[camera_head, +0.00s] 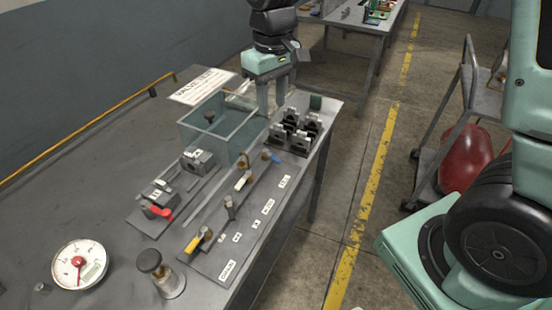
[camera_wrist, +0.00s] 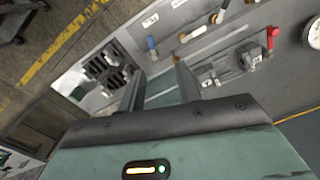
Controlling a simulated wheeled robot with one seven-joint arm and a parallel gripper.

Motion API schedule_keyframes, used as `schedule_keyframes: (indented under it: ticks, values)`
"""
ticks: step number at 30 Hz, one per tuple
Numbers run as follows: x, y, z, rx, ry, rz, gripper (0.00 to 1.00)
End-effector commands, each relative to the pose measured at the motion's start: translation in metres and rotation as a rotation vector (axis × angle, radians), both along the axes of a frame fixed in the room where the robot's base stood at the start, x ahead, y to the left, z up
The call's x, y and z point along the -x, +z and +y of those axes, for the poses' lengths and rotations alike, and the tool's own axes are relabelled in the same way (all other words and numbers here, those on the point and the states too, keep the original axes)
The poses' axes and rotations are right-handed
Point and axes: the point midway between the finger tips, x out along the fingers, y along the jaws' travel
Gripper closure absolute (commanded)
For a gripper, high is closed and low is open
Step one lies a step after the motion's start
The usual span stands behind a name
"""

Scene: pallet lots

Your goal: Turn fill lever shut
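A valve board (camera_head: 211,263) lies along the bench's right edge. It carries a blue-handled lever (camera_head: 272,157) at its far end, a white-handled one (camera_head: 242,183) in the middle and a yellow-handled one (camera_head: 193,243) at the near end. Labels lie beside them, too small to read surely, so I cannot tell which is the fill lever. My gripper (camera_head: 273,106) is open and empty, pointing down beyond the blue lever, beside the clear tank (camera_head: 190,133). In the wrist view the blue lever (camera_wrist: 151,43) is ahead of the fingertips (camera_wrist: 160,70), apart from them.
A black slotted rack (camera_head: 295,131) stands right of my gripper. A red lever (camera_head: 158,211) on a block, a dial gauge (camera_head: 80,265) and a dark-knobbed post (camera_head: 160,272) stand on the near bench. A trolley with a red tank (camera_head: 465,160) stands right. The aisle floor is clear.

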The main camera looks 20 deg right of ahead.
Motion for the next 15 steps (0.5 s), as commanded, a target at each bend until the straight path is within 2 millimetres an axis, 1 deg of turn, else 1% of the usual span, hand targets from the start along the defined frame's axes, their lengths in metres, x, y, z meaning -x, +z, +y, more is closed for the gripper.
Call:
schedule_keyframes:
  ticks: [1, 4, 8, 11, 15]
  values:
    - [-0.012, -0.006, -0.009, 0.011, -0.02, -0.001, 0.66]
    - [-0.021, -0.009, -0.016, 0.021, -0.034, -0.001, 0.66]
    - [-0.021, -0.02, -0.017, 0.023, -0.035, 0.002, 0.66]
    - [-0.02, -0.037, -0.017, 0.022, -0.035, 0.003, 0.66]
    - [-0.019, -0.067, -0.017, 0.023, -0.035, 0.004, 0.66]
